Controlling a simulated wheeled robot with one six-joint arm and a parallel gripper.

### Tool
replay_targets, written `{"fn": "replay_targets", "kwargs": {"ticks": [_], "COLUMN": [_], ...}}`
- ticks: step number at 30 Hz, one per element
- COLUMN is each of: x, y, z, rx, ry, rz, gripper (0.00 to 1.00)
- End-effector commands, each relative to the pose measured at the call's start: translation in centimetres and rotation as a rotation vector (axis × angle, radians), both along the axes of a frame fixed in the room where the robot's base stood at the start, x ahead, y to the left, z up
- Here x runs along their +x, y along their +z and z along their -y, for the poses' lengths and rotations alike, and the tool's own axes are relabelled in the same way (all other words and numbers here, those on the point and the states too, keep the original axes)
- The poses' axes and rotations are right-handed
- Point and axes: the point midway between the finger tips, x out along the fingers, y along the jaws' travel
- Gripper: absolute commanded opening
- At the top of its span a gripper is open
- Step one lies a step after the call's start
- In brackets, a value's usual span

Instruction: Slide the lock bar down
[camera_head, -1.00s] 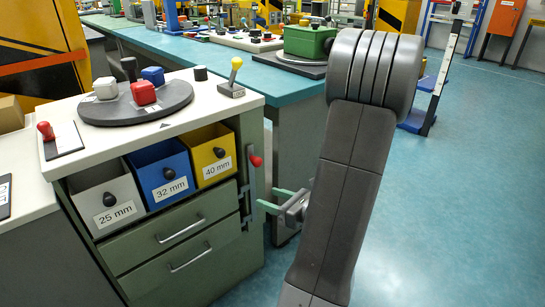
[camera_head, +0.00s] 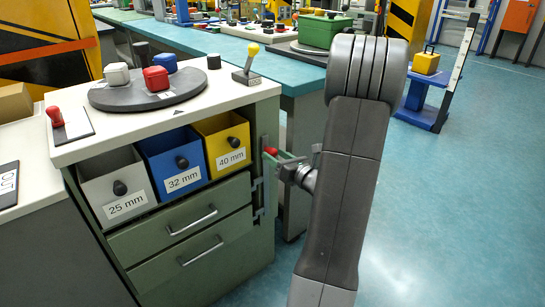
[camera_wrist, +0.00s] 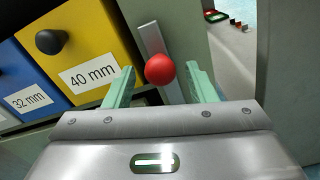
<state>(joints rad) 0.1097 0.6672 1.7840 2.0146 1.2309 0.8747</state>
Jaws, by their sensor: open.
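The lock bar is a grey vertical strip on the right edge of the green cabinet, with a red ball knob (camera_head: 270,152). In the wrist view the red knob (camera_wrist: 160,69) stands out in front of the grey bar (camera_wrist: 152,40). My gripper (camera_wrist: 158,84) is open, with one green finger on each side of the knob. The gap to both fingers is visible, and they do not look closed on it. In the head view my gripper (camera_head: 281,158) is at the knob's height beside the cabinet. My arm hides part of the area to the right.
Grey 25 mm, blue 32 mm and yellow 40 mm bins (camera_head: 222,142) sit in the cabinet left of the bar. Two drawers (camera_head: 190,220) are below. A turntable (camera_head: 150,90) and a yellow-knobbed lever (camera_head: 248,65) stand on top. A teal bench (camera_head: 300,85) stands behind.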

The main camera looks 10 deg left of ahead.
Motion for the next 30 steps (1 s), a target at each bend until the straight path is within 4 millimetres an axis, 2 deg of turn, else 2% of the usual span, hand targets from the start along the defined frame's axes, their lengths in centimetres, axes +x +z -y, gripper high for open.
{"fn": "replay_targets", "kwargs": {"ticks": [6, 16, 24, 30], "x": [1.3, 1.5, 1.5, 1.5], "y": [-0.1, 0.0, 0.0, -0.6], "z": [-1.7, -1.9, -1.9, -1.9], "rx": [-0.001, -0.001, -0.001, 0.000], "ry": [0.000, -0.001, -0.001, -0.001], "rz": [-0.001, -0.001, -0.001, -0.002], "gripper": [0.51, 0.51, 0.00, 0.00]}}
